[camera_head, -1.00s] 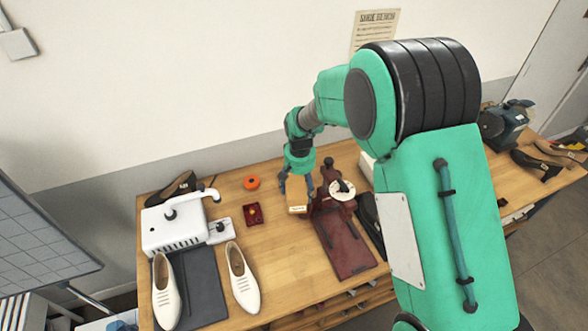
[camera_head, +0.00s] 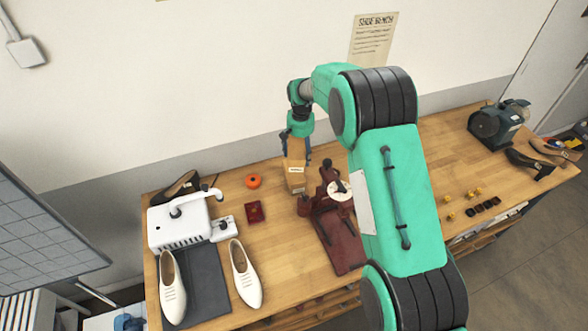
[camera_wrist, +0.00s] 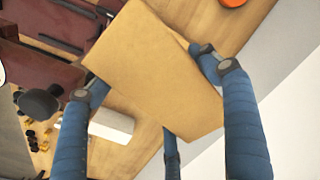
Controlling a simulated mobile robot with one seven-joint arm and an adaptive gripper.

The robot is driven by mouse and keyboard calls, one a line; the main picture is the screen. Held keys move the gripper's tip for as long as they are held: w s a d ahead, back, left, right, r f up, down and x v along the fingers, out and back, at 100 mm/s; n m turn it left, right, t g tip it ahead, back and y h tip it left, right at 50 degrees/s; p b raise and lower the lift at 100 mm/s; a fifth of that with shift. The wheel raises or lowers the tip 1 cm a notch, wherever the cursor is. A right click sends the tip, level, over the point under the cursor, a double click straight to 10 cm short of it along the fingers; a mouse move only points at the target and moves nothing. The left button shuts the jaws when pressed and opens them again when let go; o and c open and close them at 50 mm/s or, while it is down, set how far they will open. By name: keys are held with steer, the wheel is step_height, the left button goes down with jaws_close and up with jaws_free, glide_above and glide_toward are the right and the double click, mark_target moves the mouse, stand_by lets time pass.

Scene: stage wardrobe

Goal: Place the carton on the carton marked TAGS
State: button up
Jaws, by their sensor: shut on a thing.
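My gripper (camera_head: 297,148) is shut on a tan carton (camera_head: 294,178) with a pale label whose print is too small to read. The carton hangs roughly upright above the back of the bench, just left of a dark red press. In the wrist view the blue fingers of my gripper (camera_wrist: 155,76) sit on either side of the carton (camera_wrist: 150,65), whose plain face fills the middle. I cannot make out a carton marked TAGS; my arm hides part of the bench. A white box-like thing (camera_wrist: 112,125) shows below the held carton in the wrist view.
The red press (camera_head: 342,242) stands right beside the carton. A white machine (camera_head: 178,226), pale shoes (camera_head: 245,275), an orange roll (camera_head: 253,181) and a small red tray (camera_head: 254,212) are to the left. A grinder (camera_head: 498,124) is far right. Bare wood lies between tray and press.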

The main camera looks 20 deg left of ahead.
mark_target(296, 183)
steer(key=shift+w+a+r, duration=0.15)
steer(key=shift+w, duration=0.3)
steer(key=shift+f+p, duration=0.55)
steer(key=shift+f, duration=2.4)
steer(key=shift+f, duration=0.15)
steer(key=shift+f+p, duration=0.4)
steer(key=shift+f, duration=1.55)
steer(key=shift+f, duration=0.2)
steer(key=o, duration=1.3)
steer(key=shift+o, duration=0.2)
steer(key=shift+r, duration=0.15)
